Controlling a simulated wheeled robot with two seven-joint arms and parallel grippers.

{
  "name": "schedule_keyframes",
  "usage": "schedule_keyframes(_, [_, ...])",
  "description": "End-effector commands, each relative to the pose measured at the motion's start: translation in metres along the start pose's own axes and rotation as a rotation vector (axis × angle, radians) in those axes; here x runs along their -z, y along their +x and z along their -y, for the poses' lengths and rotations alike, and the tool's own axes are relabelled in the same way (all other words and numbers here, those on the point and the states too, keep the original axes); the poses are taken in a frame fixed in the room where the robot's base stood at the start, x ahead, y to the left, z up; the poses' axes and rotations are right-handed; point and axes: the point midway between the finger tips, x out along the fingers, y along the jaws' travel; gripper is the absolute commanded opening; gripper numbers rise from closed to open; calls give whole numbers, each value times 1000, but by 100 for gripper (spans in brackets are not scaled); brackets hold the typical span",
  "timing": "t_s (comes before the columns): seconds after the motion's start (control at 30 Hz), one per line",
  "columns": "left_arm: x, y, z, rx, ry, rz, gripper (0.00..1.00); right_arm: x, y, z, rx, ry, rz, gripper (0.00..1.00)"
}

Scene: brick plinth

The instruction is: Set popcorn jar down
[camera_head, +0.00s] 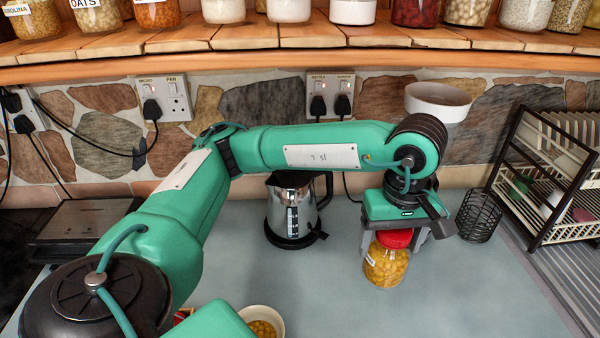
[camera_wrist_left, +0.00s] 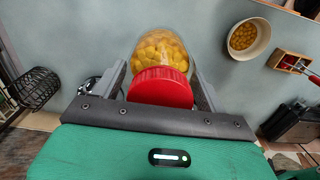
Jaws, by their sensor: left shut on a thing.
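The popcorn jar (camera_head: 385,264) is clear, with yellow kernels and a red lid. It is upright over the grey worktop, right of centre in the head view. My left gripper (camera_head: 396,238) points down and is shut on it, with its fingers on either side of the lid. In the left wrist view the jar (camera_wrist_left: 160,48) sits between the fingers (camera_wrist_left: 160,88), lid toward the palm. I cannot tell whether the jar's base touches the worktop. My right gripper is not in view.
A kettle (camera_head: 290,212) stands left of the jar. A black wire basket (camera_head: 479,216) and a dish rack (camera_head: 548,180) stand to the right. A bowl of kernels (camera_head: 277,314) is at the front. The worktop (camera_head: 450,300) around the jar is clear.

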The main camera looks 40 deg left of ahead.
Motion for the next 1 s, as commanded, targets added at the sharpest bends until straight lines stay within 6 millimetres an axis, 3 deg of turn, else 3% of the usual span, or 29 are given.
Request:
schedule_keyframes(0.17, [0, 2, 0, 0, -4, 1, 32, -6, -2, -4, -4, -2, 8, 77])
schedule_keyframes(0.27, [0, 16, 1, 4, -5, 2, 32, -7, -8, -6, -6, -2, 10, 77])
schedule_keyframes(0.7, [-1, 123, 1, 4, -4, 2, 32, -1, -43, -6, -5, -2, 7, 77])
schedule_keyframes(0.83, [-1, 145, 1, 1, -3, 1, 32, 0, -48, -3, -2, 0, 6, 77])
schedule_keyframes(1.0, [0, 157, 0, -2, -3, 0, 32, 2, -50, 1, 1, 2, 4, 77])
